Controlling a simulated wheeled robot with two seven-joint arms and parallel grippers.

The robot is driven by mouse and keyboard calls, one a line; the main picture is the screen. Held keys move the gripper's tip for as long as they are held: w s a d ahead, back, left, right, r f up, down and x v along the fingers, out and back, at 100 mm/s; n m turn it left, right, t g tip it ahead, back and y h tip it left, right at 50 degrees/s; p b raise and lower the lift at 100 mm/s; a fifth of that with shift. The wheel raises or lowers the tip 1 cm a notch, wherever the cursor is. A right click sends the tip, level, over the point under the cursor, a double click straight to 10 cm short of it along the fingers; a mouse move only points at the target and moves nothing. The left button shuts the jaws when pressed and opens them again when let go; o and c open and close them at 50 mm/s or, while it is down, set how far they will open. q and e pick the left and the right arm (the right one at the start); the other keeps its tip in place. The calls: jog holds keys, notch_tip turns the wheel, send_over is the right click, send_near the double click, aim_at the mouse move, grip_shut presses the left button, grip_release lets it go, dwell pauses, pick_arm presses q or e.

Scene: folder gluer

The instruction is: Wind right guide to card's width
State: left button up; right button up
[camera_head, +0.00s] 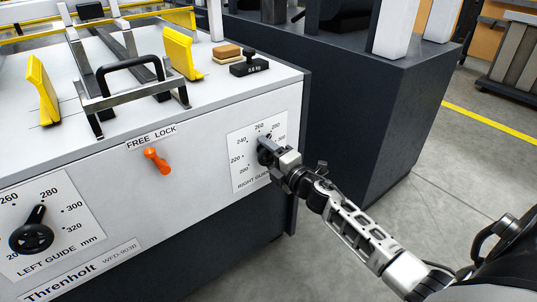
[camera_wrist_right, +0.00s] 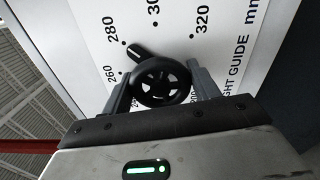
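The right guide's black handwheel (camera_wrist_right: 161,82) sits on a white dial plate (camera_head: 255,150); its pointer is near the 280 mark in the wrist view. My right gripper (camera_head: 268,152) reaches it from the right, and its fingers (camera_wrist_right: 161,88) lie on opposite sides of the wheel rim, seemingly touching it. In the head view the gripper hides most of this wheel. The yellow right guide plate (camera_head: 182,53) stands on the machine top, with the yellow left plate (camera_head: 43,90) opposite. I cannot make out a card between them. My left gripper is not in view.
An orange lever (camera_head: 157,160) under FREE LOCK and the left guide knob (camera_head: 32,232) are on the front panel. A black-handled metal frame (camera_head: 130,98), a brown block (camera_head: 227,53) and a black 0.6 kg weight (camera_head: 249,64) sit on top. Floor at right is clear.

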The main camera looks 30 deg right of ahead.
jog(key=o, duration=0.4)
jog(key=shift+s, duration=0.15)
jog(key=s, duration=0.5)
jog(key=s+d+p, duration=0.1)
jog(key=s, duration=0.9)
jog(key=shift+s+d, duration=0.15)
jog(key=shift+s, duration=0.2)
